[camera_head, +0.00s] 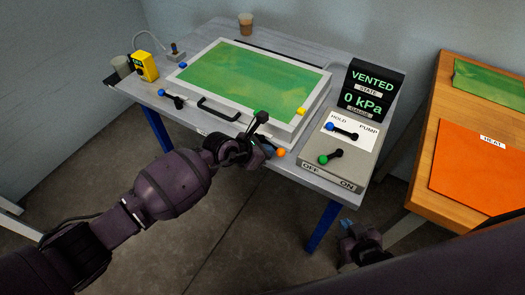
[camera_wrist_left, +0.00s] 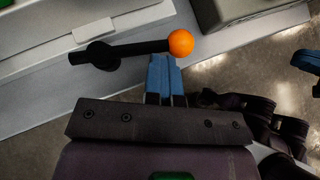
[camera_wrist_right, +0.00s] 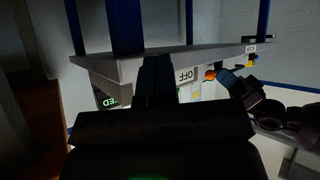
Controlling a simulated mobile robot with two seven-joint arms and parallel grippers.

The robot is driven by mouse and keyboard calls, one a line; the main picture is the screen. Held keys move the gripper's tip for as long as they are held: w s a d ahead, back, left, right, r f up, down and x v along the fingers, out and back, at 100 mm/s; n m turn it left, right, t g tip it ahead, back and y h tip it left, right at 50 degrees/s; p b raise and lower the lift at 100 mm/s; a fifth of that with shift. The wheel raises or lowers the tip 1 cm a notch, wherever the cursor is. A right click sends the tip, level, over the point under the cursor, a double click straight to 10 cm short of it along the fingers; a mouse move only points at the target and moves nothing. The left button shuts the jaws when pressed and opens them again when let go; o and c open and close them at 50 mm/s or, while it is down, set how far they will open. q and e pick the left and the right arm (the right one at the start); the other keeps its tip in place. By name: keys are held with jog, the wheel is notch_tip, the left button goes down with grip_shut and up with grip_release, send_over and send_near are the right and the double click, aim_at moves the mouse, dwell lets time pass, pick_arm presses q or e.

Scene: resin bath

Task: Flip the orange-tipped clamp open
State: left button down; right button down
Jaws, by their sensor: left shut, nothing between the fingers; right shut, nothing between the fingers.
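The orange-tipped clamp is a black lever (camera_wrist_left: 140,49) with an orange ball (camera_wrist_left: 181,43) at its end, on the near edge of the framed bath (camera_head: 215,133). In the left wrist view the lever lies across the picture, its pivot at left. The orange ball also shows in the head view (camera_head: 281,152) and the right wrist view (camera_wrist_right: 210,75). My left gripper (camera_wrist_left: 165,72) is shut and empty, its blue fingertips close by the ball; contact is unclear. It hides most of the lever in the head view (camera_head: 270,152). My right gripper (camera_head: 347,226) is shut and empty, low beyond the table's front edge.
A control box (camera_head: 352,150) with green and blue levers stands right of the bath, with a display (camera_head: 373,88) reading VENTED, 0 kPa. A blue-tipped clamp (camera_head: 174,99) sits at left. An orange HEAT pad (camera_head: 480,165) lies on the wooden table.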

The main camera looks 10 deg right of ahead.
pick_arm(q)
jog(key=shift+d, duration=0.65)
jog(key=shift+p, duration=0.3)
pick_arm(e)
jog(key=shift+s+d+r, duration=0.15)
jog(key=shift+r, duration=0.2)
pick_arm(q)
jog(key=shift+d, duration=0.1)
pick_arm(e)
jog(key=shift+s+f, duration=0.2)
jog(key=shift+s, duration=0.1)
jog(key=shift+w, duration=0.1)
